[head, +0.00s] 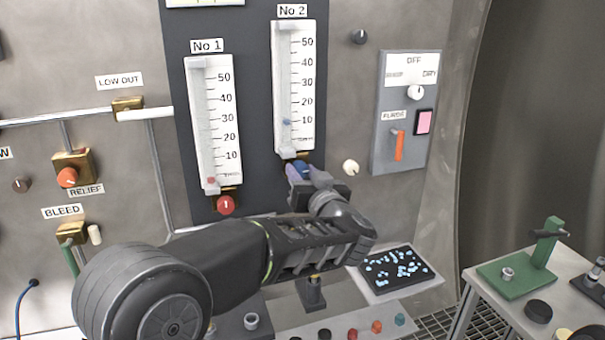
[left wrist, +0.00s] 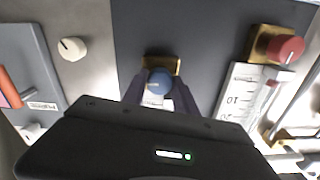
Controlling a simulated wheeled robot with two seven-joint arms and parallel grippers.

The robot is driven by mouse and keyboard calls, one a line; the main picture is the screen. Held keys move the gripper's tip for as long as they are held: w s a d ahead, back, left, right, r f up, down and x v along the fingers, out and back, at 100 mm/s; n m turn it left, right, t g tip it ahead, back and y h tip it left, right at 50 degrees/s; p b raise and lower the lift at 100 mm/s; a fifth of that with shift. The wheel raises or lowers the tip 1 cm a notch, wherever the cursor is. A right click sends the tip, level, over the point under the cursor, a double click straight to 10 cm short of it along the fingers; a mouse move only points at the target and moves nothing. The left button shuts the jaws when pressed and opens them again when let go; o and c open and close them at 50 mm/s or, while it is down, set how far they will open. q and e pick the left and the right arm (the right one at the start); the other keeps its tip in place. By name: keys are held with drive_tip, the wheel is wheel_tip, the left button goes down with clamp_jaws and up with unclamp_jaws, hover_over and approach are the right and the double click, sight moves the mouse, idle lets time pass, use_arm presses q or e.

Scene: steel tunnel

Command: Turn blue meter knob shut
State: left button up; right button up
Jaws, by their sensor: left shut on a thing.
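The blue meter knob (head: 301,168) sits at the foot of the No 2 meter (head: 294,90) in the head view. My left gripper (head: 308,177) reaches it from below and is shut on it. In the left wrist view the blue knob (left wrist: 159,82) shows between the two dark fingers of my left gripper (left wrist: 160,92), in front of a brass block. A small blue float (head: 287,122) stands low in the No 2 tube, near the 10 mark. The knob's turn angle cannot be read. My right gripper is not in view.
The No 1 meter (head: 213,125) with its red knob (head: 225,204) is just left. A cream knob (head: 350,167) and a grey purge panel (head: 403,112) are to the right.

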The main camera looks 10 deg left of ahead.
use_arm(q)
drive_tip(key=shift+f+n, duration=0.1)
drive_tip(key=shift+n, duration=0.4)
clamp_jaws()
drive_tip(key=n+b, duration=0.1)
drive_tip(key=n, duration=0.1)
drive_tip(key=shift+n+b, duration=0.3)
drive_tip(key=shift+b, duration=0.1)
drive_tip(key=n+b, duration=0.2)
drive_tip(key=n, duration=0.2)
drive_tip(key=shift+f+n+b, duration=0.15)
drive_tip(key=shift+n+b, duration=0.15)
drive_tip(key=shift+b, duration=0.1)
drive_tip(key=n+b, duration=0.3)
drive_tip(key=n, duration=0.2)
drive_tip(key=shift+b, duration=0.4)
drive_tip(key=shift+n+b, duration=0.9)
drive_tip(key=shift+n, duration=0.7)
drive_tip(key=o, duration=1.2)
unclamp_jaws()
drive_tip(key=shift+r, duration=0.2)
drive_tip(key=shift+d, duration=0.1)
